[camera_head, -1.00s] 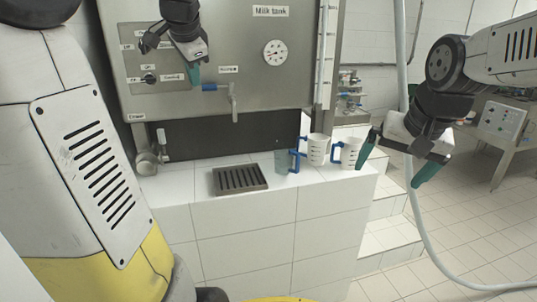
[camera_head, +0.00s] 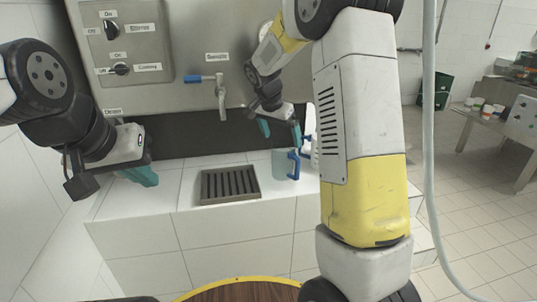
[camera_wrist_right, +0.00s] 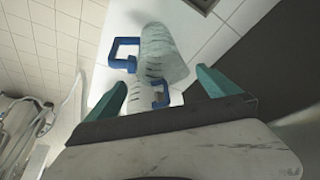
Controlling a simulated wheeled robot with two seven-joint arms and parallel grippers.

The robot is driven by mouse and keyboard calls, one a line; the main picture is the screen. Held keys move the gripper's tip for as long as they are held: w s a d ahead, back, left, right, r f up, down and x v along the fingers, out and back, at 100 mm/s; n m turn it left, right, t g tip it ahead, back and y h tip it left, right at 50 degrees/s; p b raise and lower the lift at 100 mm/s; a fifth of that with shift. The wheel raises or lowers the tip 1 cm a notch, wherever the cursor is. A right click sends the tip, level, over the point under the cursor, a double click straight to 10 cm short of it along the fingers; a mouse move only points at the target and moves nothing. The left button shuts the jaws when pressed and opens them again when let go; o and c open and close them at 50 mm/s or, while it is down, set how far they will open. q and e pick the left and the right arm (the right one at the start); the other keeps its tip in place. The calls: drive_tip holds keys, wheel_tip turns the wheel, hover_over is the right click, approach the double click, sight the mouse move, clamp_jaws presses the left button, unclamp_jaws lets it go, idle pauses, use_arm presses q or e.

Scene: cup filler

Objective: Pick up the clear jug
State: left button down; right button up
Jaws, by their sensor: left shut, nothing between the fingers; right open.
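The clear jug (camera_head: 281,163) with a blue handle stands on the white tiled ledge, right of the drain grate. It also shows in the right wrist view (camera_wrist_right: 168,55), with its handle on the left. My right gripper (camera_head: 281,132) is open and empty, close above the jug. In the wrist view its teal fingers are apart, and the jug is beyond the fingertips. A second jug's blue handle (camera_wrist_right: 161,95) shows between the fingers. My left gripper (camera_head: 146,178) is shut and empty, low at the ledge's left part.
The drain grate (camera_head: 230,186) lies on the ledge. A steel tank with a blue-handled tap (camera_head: 221,95) is behind it. The other jugs are mostly hidden by my right arm in the head view. A hose (camera_head: 429,150) hangs at the right.

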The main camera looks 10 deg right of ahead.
sight(283, 146)
drive_tip(key=x, duration=0.5)
drive_tip(key=shift+s+a+f, duration=0.1)
drive_tip(key=shift+a+f, duration=0.05)
drive_tip(key=shift+f, duration=0.1)
drive_tip(key=shift+c, duration=0.2)
drive_tip(key=c, duration=1.8)
